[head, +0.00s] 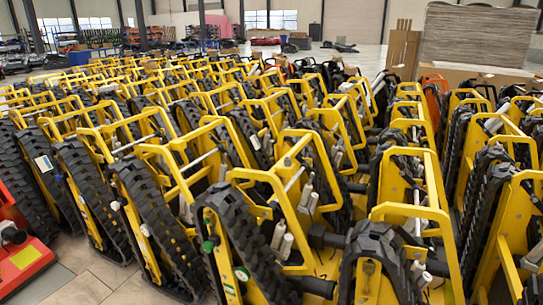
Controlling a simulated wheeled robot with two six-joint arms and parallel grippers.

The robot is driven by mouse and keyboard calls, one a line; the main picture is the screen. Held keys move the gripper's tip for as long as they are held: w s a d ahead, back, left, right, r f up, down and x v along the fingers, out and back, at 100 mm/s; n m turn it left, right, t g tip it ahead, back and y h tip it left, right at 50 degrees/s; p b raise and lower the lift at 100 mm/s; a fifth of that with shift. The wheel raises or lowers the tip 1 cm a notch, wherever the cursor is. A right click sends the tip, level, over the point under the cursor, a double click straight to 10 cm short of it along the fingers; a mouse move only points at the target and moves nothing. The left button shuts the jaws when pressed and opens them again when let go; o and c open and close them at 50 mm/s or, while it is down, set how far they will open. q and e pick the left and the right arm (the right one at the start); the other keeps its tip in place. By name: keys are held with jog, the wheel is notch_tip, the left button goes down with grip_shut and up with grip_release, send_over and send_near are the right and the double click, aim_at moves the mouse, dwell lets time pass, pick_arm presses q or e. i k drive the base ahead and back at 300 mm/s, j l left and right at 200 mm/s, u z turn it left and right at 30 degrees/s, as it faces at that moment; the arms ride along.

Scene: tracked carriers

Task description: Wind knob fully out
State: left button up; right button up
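Rows of yellow tracked carriers with black rubber tracks fill the view; one of the nearest (290,262) stands at the front centre. Several small knob-like parts show on the near carriers. A green one (209,246) is on the side of the front centre carrier, and a pale one (115,206) is on the carrier to its left. I cannot tell which of these is the knob, or how far out any of them is wound. Neither of my grippers is in view.
A red machine (22,262) stands at the lower left edge. Bare tiled floor (88,285) shows beside it at the front left. The carriers stand close together with little room between them. Large stacked sheets (478,36) and brown cardboard (403,48) are at the back right.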

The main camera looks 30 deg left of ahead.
aim_at(58, 178)
jog(key=j+u, duration=0.1)
jog(key=j, duration=2.3)
jog(key=i+j+u, duration=0.1)
jog(key=j, duration=0.55)
jog(key=i+j, duration=0.1)
jog(key=j, duration=0.5)
jog(key=i+j+u, duration=0.1)
jog(key=j, duration=0.5)
jog(key=i+j, duration=0.15)
jog(key=j, duration=0.25)
jog(key=i+j+u, duration=0.1)
jog(key=j, duration=0.3)
jog(key=i+j, duration=0.2)
jog(key=j, duration=0.15)
jog(key=i+j, duration=0.2)
jog(key=j, duration=0.2)
jog(key=i+j+u, duration=0.1)
jog(key=j, duration=0.25)
jog(key=i+j, duration=0.25)
jog(key=j, duration=0.15)
jog(key=i+j+u, duration=0.45)
jog(key=l+u, duration=0.1)
jog(key=u, duration=0.35)
jog(key=k, duration=0.05)
